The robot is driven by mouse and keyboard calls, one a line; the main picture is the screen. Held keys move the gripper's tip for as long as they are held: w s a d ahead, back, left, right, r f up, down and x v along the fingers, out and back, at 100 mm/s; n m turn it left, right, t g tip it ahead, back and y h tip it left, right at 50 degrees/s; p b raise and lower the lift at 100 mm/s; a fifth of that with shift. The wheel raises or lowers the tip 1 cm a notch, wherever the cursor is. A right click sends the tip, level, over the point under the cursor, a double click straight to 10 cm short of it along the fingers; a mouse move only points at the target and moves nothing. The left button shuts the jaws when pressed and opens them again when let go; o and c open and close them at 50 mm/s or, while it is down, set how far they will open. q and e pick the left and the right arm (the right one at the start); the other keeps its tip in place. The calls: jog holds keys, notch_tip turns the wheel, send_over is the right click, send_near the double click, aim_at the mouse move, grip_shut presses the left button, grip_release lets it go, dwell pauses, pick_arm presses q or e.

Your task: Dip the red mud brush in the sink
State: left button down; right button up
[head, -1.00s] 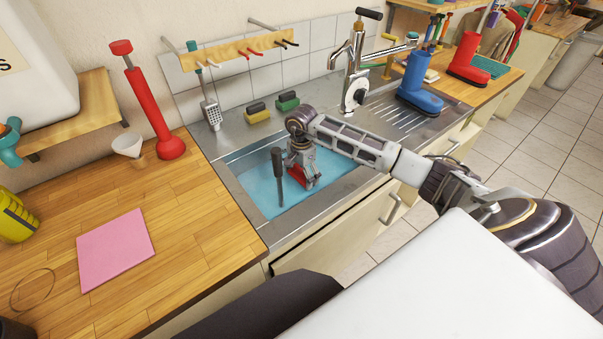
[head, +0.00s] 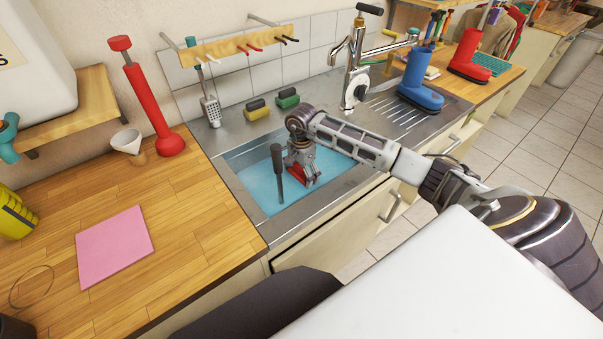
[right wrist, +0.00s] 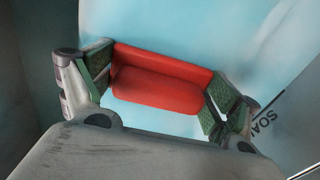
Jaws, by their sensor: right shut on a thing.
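The red mud brush (right wrist: 160,80) is between the green-padded fingers of my right gripper (right wrist: 158,92) in the right wrist view, which is shut on it. In the head view, the right gripper (head: 301,178) is down inside the sink (head: 262,185), and a bit of the red brush (head: 313,180) shows below it at the blue water. The brush's underside is hidden, so I cannot tell how deep it sits. A dark upright rod (head: 277,168) stands in the sink just left of the gripper. My left gripper is not in view.
The tap (head: 356,70) stands behind the sink, with yellow (head: 257,110) and green (head: 288,98) brushes on the back ledge. Blue (head: 418,85) and red (head: 468,60) boots stand to the right. A pink cloth (head: 114,245) lies on the left counter, beside a red pump (head: 150,105).

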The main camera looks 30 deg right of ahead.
aim_at(302, 168)
jog(key=shift+f, duration=0.25)
dwell(0.6)
jog(key=shift+s+f+b, duration=0.1)
jog(key=shift+f+b, duration=0.3)
jog(key=shift+b, duration=0.15)
dwell(2.1)
jog(key=shift+r, duration=0.1)
jog(key=shift+r+p, duration=1.8)
jog(key=shift+r, duration=1.75)
